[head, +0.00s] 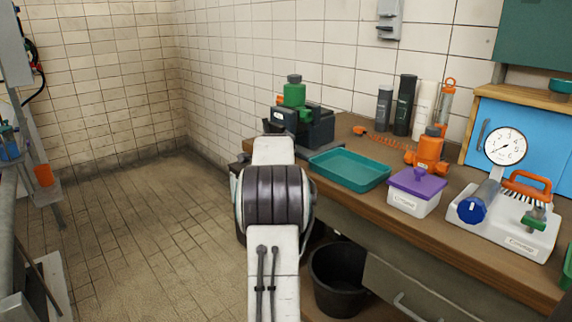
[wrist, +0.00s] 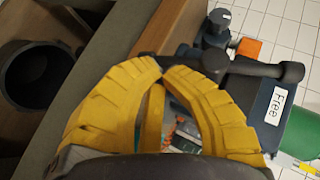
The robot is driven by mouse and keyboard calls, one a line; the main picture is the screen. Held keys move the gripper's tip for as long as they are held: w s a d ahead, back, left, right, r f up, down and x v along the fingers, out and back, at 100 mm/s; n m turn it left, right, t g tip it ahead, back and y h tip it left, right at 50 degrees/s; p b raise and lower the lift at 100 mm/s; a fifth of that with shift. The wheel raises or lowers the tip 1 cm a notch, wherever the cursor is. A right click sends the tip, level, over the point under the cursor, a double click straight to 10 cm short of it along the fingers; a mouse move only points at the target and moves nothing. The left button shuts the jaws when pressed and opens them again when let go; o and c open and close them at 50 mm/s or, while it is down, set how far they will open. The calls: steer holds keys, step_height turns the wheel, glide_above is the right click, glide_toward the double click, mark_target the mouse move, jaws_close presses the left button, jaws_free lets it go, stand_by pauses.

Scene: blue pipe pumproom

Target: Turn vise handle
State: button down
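The dark blue-grey vise (head: 318,130) stands at the far left corner of the bench, with a green, grey-capped object on it. In the wrist view the vise body (wrist: 262,105) carries a white "Free" label. The vise handle (wrist: 255,67) is a dark bar with a rounded knob at each end, lying nearly level across the picture. My gripper (wrist: 162,68) has yellow ribbed fingers that curve together, and their tips appear to meet. I see nothing held between them. My arm hides the gripper in the head view.
The wooden bench (head: 365,212) holds a teal tray (head: 350,170), a purple-lidded box (head: 416,190), an orange bottle (head: 430,152) and a gauge device (head: 505,215). A black bin (head: 340,278) stands below and also shows in the wrist view (wrist: 38,75).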

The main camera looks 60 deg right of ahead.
steer(key=shift+w+d+f, duration=0.25)
steer(key=shift+w+f, duration=0.3)
steer(key=shift+w, duration=0.05)
stand_by(0.4)
steer(key=shift+w, duration=0.1)
steer(key=shift+w+d+f, duration=0.15)
steer(key=shift+w+d, duration=0.05)
steer(key=shift+w, duration=0.35)
steer(key=shift+w+b, duration=0.2)
steer(key=shift+b, duration=0.1)
stand_by(0.4)
steer(key=shift+s+f+b, duration=0.3)
steer(key=shift+f+b, duration=0.05)
steer(key=shift+f, duration=0.05)
steer(key=s+a+f+b, duration=0.2)
steer(key=s+a+f, duration=0.3)
steer(key=s+a, duration=0.2)
steer(key=shift+s+a, duration=0.35)
steer(key=shift+s, duration=0.3)
steer(key=c, duration=1.9)
jaws_free()
steer(key=shift+c, duration=0.2)
